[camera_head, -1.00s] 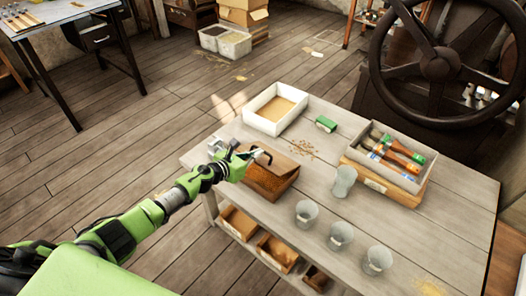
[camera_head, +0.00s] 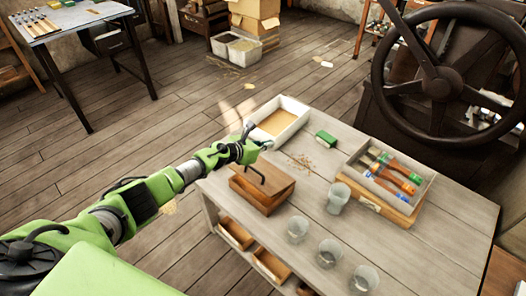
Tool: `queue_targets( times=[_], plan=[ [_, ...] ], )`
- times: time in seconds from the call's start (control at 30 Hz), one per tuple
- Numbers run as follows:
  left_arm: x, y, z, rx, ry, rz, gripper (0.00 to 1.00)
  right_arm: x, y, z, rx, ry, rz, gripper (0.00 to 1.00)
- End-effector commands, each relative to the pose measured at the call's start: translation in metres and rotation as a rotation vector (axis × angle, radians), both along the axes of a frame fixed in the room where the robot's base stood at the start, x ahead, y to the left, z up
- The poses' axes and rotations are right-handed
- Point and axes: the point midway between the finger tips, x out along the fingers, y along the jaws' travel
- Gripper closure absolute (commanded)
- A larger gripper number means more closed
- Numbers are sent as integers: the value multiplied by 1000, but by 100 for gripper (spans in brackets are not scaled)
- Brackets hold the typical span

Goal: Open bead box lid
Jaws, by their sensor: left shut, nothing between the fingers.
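The bead box (camera_head: 258,198) is a small brown wooden box at the left edge of the workbench. No beads show inside the box. My left gripper (camera_head: 262,143) is shut and empty. It is above and behind the box in the picture, apart from the handle and close to the white tray. My right gripper is out of view.
A white tray (camera_head: 299,123) with tan filling stands behind the box. A green block (camera_head: 326,138), scattered beads (camera_head: 300,162), a tool tray (camera_head: 349,172) and several clear cups (camera_head: 338,198) share the workbench (camera_head: 410,245). A large handwheel (camera_head: 440,82) stands behind right.

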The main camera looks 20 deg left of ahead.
Motion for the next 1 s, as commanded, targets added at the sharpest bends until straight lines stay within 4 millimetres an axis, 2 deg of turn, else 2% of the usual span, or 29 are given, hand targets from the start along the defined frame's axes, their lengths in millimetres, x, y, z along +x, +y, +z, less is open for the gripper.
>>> queue_targets(
  times=[0.2,0.53,1.0],
  plan=[
    [-1,1,-2,1,3,0,100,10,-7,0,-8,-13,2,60],
    [-1,0,-1,1,2,0,100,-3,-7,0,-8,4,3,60],
    [-1,1,-1,1,2,0,100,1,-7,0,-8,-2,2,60]
  ],
)
